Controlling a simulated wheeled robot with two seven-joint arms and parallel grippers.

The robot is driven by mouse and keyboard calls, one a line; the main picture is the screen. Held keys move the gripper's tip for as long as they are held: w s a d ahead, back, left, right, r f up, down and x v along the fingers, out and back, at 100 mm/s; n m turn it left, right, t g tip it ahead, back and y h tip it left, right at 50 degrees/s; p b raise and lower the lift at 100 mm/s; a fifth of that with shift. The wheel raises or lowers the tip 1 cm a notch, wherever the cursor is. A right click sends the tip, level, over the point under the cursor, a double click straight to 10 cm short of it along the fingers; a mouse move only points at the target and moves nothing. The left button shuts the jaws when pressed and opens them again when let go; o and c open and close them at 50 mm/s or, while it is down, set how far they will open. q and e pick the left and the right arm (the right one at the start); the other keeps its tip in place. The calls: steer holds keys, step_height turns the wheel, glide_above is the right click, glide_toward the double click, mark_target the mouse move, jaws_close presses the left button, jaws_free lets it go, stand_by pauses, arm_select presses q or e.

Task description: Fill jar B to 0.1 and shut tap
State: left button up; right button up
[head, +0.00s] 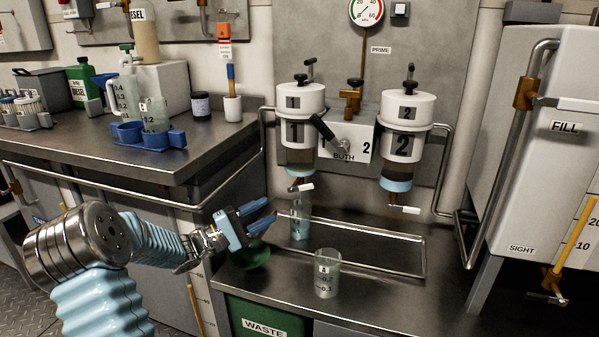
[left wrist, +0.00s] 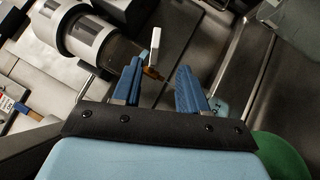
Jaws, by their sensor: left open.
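A clear jar (head: 327,275), whose label looks like B, stands upright on the front counter with scale marks on its side; I cannot tell any fill level. Another small clear jar (head: 299,220) stands on the tray under filter 1. The tap with a white lever (head: 300,187) hangs below filter 1 and also shows in the left wrist view (left wrist: 154,48). A second tap (head: 404,209) is below filter 2. My left gripper (head: 260,216) is open and empty, left of the jar under filter 1, below tap 1; its blue fingers show in the left wrist view (left wrist: 160,76).
A metal tray (head: 380,262) lies under both filters. A green round object (head: 255,256) sits below my left gripper. A blue rack (head: 128,133) with jugs stands on the left bench. A white tank (head: 545,150) blocks the right side. A green WASTE bin (head: 265,318) is below the counter.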

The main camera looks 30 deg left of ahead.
mark_target(305, 188)
arm_select(q)
steer(key=x, duration=1.3)
steer(key=shift+w+d+r+p, duration=0.1)
steer(key=shift+w+r+p, duration=0.1)
steer(key=shift+r+p, duration=0.25)
arm_select(e)
steer(key=shift+s+a+r, duration=0.1)
steer(key=shift+r, duration=0.85)
arm_select(q)
steer(key=shift+c, duration=0.3)
jaws_close()
steer(key=shift+d+f+m+g+y+b, duration=0.1)
steer(key=shift+f+m+g+y+b, duration=0.15)
steer(key=shift+f+m+g+b, duration=0.4)
steer(key=shift+f+m+g+y+b, duration=0.2)
steer(key=shift+m+g+b, duration=0.15)
steer(key=shift+m+b, duration=0.55)
steer(key=shift+d+f+m+g+y+b, duration=0.1)
steer(key=shift+f+m+g+y+b, duration=0.2)
steer(key=shift+m+g+b, duration=0.45)
arm_select(e)
steer(key=shift+d+f, duration=0.2)
steer(key=shift+f, duration=2.15)
